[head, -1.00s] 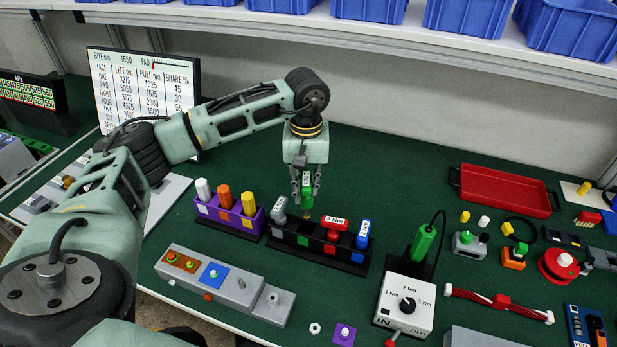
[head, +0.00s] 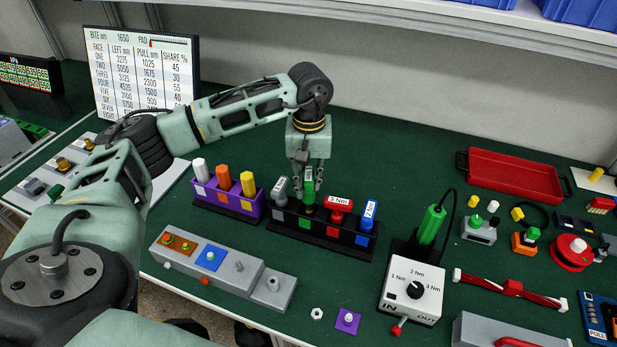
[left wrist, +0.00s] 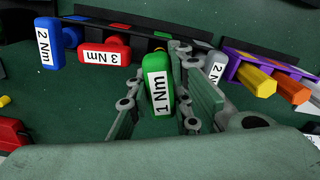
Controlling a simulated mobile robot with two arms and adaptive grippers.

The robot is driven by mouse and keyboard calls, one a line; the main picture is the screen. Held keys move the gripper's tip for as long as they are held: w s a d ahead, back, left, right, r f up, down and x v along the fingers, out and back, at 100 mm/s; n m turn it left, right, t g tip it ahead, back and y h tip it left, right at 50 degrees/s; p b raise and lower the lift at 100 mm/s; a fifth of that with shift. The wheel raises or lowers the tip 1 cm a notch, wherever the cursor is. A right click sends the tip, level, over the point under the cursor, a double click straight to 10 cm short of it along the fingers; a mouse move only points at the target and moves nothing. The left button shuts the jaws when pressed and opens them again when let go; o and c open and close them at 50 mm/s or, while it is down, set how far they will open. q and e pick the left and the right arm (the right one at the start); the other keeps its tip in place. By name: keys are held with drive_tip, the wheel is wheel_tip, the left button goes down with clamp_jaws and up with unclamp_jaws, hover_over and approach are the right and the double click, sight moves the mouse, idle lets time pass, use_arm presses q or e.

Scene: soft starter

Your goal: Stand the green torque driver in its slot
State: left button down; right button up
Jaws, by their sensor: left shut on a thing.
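The green torque driver (head: 308,187) is upright in my left gripper (head: 307,182), over the black slotted holder (head: 318,238) with coloured squares on its front. Its lower end is at the holder's top, behind the rim; I cannot tell how deep it sits. In the left wrist view the green driver (left wrist: 159,87), labelled 1 Nm, is between the two fingers (left wrist: 158,100). In the holder, a grey driver (head: 281,190) stands to its left, and a red 3 Nm driver (head: 339,208) and a blue driver (head: 368,215) to its right. My right gripper is not in view.
A purple holder (head: 228,207) with white, orange and yellow tools stands left of the black holder. A white dial box (head: 413,290) with a green corded tool (head: 431,224) is at the right. A grey block (head: 220,268) lies in front. A red tray (head: 514,176) is behind.

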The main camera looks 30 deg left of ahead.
sight(308, 197)
use_arm(q)
wheel_tip(308, 197, down, 5)
drive_tip(key=b, duration=0.3)
drive_tip(key=shift+r+b, duration=0.15)
drive_tip(key=shift+b, duration=0.15)
drive_tip(key=shift+f+b, duration=0.4)
drive_tip(key=shift+f, duration=0.1)
drive_tip(key=shift+f+b, duration=0.35)
drive_tip(key=shift+b, duration=0.05)
drive_tip(key=c, duration=1.5)
unclamp_jaws()
wheel_tip(308, 197, up, 12)
drive_tip(key=shift+r, duration=0.1)
